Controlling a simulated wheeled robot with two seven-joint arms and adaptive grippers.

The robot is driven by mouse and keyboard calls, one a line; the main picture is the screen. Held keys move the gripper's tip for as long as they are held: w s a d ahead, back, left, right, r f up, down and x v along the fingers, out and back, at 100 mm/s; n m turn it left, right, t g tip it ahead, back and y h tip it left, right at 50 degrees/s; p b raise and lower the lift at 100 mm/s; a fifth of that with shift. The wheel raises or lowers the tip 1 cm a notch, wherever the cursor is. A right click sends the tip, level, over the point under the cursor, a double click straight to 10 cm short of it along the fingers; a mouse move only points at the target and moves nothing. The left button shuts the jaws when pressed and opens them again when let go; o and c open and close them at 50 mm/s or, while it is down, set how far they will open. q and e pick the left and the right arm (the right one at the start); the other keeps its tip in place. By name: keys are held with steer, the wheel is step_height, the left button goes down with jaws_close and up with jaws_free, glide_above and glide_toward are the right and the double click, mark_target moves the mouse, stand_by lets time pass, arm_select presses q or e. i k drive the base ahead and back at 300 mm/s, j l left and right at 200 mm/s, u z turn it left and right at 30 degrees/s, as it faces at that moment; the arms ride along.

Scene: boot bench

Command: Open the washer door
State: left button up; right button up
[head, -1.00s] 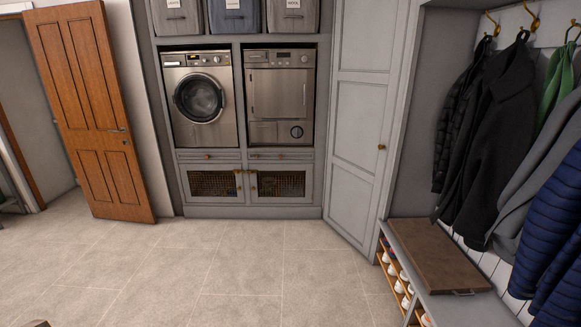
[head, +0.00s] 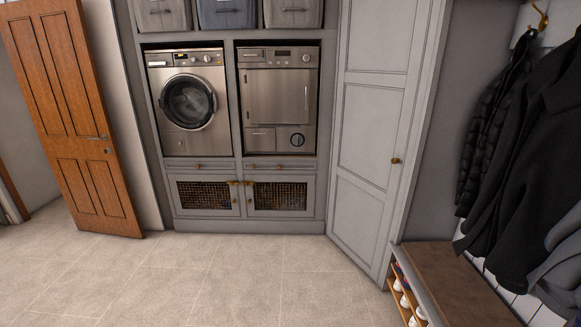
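The washer (head: 189,103) is a steel front-loader in the left bay of a grey cabinet, ahead and left of centre. Its round door (head: 187,102) has a dark glass and a dark ring, and looks shut. A second steel appliance (head: 278,98) with a square door stands in the bay to its right. Neither of my grippers shows in the head view.
A wooden door (head: 72,120) stands at the left. A tall grey cupboard door (head: 375,130) is right of the appliances. A boot bench (head: 450,285) with shoes below and hanging coats (head: 525,150) line the right. The tiled floor (head: 210,280) ahead is clear.

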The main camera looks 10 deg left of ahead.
mark_target(206, 117)
steer(key=i, duration=2.4)
steer(key=i+u, duration=0.15)
steer(key=i, duration=0.4)
steer(key=i+l+u, duration=0.2)
steer(key=i, duration=0.35)
